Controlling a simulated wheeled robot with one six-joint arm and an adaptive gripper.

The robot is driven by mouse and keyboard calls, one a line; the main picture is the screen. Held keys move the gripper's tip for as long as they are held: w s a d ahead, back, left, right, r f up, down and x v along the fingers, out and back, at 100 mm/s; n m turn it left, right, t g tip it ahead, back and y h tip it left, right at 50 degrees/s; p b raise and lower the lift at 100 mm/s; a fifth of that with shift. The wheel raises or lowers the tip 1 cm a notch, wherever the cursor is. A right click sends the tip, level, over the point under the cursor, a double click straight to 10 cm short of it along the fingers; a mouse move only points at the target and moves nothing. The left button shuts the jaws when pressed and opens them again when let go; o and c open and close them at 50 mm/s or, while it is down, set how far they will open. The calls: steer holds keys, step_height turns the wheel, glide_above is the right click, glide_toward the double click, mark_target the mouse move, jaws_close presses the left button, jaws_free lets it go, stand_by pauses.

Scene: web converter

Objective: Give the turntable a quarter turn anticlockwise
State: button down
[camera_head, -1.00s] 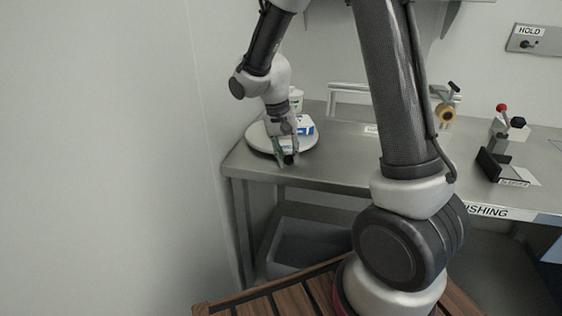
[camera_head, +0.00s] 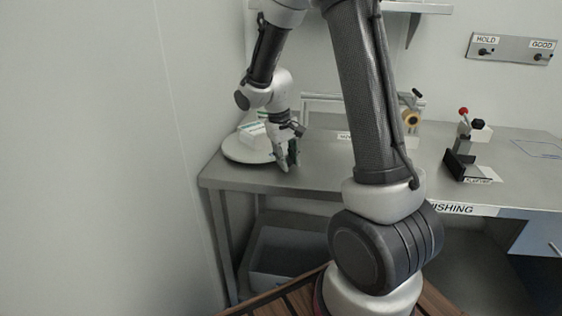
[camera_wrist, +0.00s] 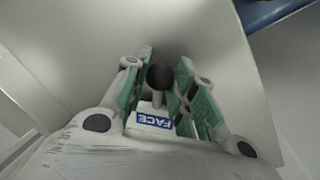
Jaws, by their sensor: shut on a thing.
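The turntable (camera_head: 238,153) is a round pale disc at the left end of the steel bench. A white box (camera_head: 254,136) with a coloured edge stands on it. My gripper (camera_head: 287,166) points down at the turntable's right front edge. In the wrist view, its green-padded fingers (camera_wrist: 162,75) are shut around a dark round knob (camera_wrist: 160,74). A white piece with a blue FACE label (camera_wrist: 154,121) shows just below the knob. In the head view the knob is hidden by the fingers.
The steel bench (camera_head: 325,178) is clear just right of my gripper. A low rail (camera_head: 335,97) stands behind. A clamp device with a red knob (camera_head: 463,145) is farther right. A grey bin (camera_head: 285,260) sits under the bench.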

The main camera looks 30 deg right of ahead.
mark_target(304, 153)
steer(key=shift+w+d+n, duration=0.25)
steer(key=shift+d+n, duration=0.25)
steer(key=shift+d, duration=0.2)
steer(key=shift+w+d+n, duration=0.25)
steer(key=shift+d+n, duration=0.25)
steer(key=shift+d, duration=0.2)
steer(key=shift+w+d+n+t, duration=0.2)
steer(key=shift+w+d+n, duration=0.1)
steer(key=shift+d+n, duration=0.25)
steer(key=shift+w+d+n+t, duration=0.2)
steer(key=shift+w+d+n, duration=0.1)
steer(key=shift+d+n, duration=0.25)
steer(key=shift+w+d+n, duration=0.5)
steer(key=shift+d, duration=0.2)
steer(key=shift+w+d+n, duration=0.5)
steer(key=shift+d, duration=0.2)
steer(key=shift+w+d+n+t+y, duration=0.3)
steer(key=shift+w+d+n, duration=0.5)
steer(key=shift+w+n, duration=0.1)
steer(key=c, duration=1.1)
jaws_free()
steer(key=shift+c, duration=0.2)
